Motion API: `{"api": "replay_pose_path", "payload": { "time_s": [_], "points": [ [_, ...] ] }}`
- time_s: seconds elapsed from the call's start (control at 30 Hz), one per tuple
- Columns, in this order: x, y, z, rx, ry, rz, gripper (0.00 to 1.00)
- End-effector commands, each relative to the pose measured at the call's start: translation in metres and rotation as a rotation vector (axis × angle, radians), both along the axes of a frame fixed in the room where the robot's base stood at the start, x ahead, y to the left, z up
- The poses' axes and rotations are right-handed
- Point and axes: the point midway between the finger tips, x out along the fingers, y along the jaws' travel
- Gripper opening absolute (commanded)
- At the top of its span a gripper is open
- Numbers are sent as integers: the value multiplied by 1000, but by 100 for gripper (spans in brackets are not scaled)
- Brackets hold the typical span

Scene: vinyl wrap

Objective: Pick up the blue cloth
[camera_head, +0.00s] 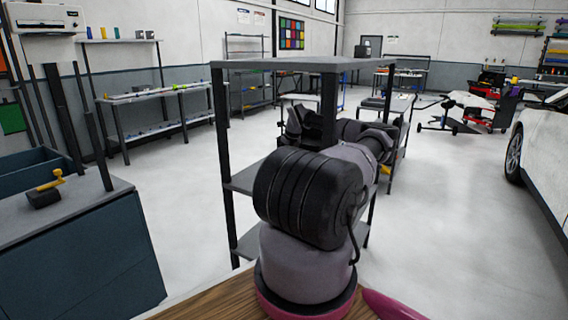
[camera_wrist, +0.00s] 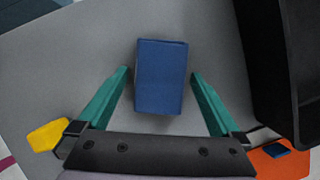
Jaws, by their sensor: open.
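The blue cloth (camera_wrist: 162,78) shows in the wrist view as a folded dark blue block on a grey surface (camera_wrist: 60,70). My gripper (camera_wrist: 160,78) is open, with its two teal fingers on either side of the cloth and a gap to each side. The cloth's near end lies between the fingers and its far end reaches past the fingertips. I cannot tell how high the fingers are above the surface. In the head view my arm hides the cloth and the gripper.
A yellow object (camera_wrist: 47,135) and an orange one (camera_wrist: 282,158) lie near the bottom corners of the wrist view. A black object (camera_wrist: 280,70) stands close on the right. In the head view a grey shelf rack (camera_head: 222,140) stands before me, with open floor (camera_head: 455,220) to the right.

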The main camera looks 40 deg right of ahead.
Motion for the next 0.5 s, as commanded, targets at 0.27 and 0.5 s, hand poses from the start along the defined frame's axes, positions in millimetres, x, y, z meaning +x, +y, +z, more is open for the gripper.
{"api": "replay_pose_path", "payload": {
  "time_s": [0.27,0.5],
  "points": [
    [0,0,0,0,0,0,50],
    [0,0,0,0,0,0,18]
  ]
}}
